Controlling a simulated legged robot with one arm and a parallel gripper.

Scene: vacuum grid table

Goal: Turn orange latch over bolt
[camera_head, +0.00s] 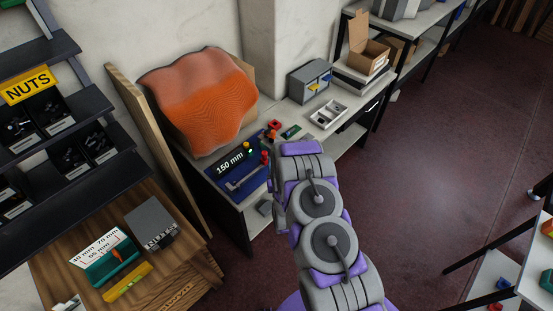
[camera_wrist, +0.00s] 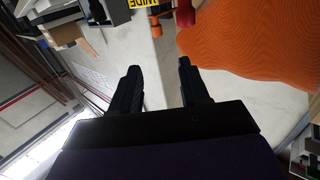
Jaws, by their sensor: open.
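My gripper (camera_wrist: 159,66) shows in the wrist view with its two black fingers apart and nothing between them. In the head view the arm hides it. I cannot make out the latch or the bolt for sure. A small orange-red piece (camera_wrist: 154,24) shows beyond the fingertips in the wrist view, apart from them; I cannot tell whether it is the latch. In the head view, a blue board (camera_head: 240,178) marked "150 mm" lies on the white bench, left of my arm, with small red and yellow parts (camera_head: 265,156) at its right edge.
A wavy orange panel (camera_head: 205,100) leans at the wall behind the bench; it also fills the right of the wrist view (camera_wrist: 250,45). A grey drawer box (camera_head: 309,82) and a tray (camera_head: 328,114) stand farther back. A wooden table (camera_head: 190,262) is at left. Floor at right is largely clear.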

